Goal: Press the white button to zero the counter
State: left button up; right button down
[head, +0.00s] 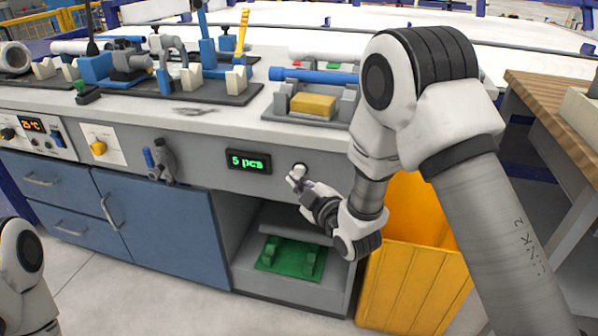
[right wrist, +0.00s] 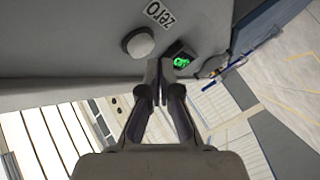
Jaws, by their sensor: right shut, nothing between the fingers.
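The counter display (head: 248,161) on the grey bench front reads a green "5 pcs". The white button (head: 301,168) is to its right, partly covered by my right gripper (head: 294,180). In the right wrist view the round button (right wrist: 140,44) is whole, beside a "zero" label (right wrist: 165,14), and the green display (right wrist: 181,61) shows in part. My right gripper (right wrist: 160,66) is shut and empty, its tips close to the panel, between button and display in that view. Contact with the button cannot be told. My left gripper is out of view.
An orange bin (head: 412,285) stands under my right arm. A green fixture (head: 290,258) lies on the open shelf below the button. The bench top (head: 200,118) holds pipe fixtures and a yellow block (head: 312,105). A wooden-topped table (head: 556,95) is at right.

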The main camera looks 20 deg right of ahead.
jog(key=shift+w+d, duration=0.25)
jog(key=shift+w+d, duration=0.2)
jog(key=shift+w, duration=0.15)
dwell(0.7)
dwell(0.4)
jog(key=shift+s+a, duration=0.45)
jog(key=shift+s, duration=0.25)
jog(key=s+a, duration=0.1)
jog(key=s, duration=0.1)
jog(key=s+a, duration=0.1)
jog(key=s, duration=0.1)
jog(key=shift+a, duration=0.4)
dwell(0.3)
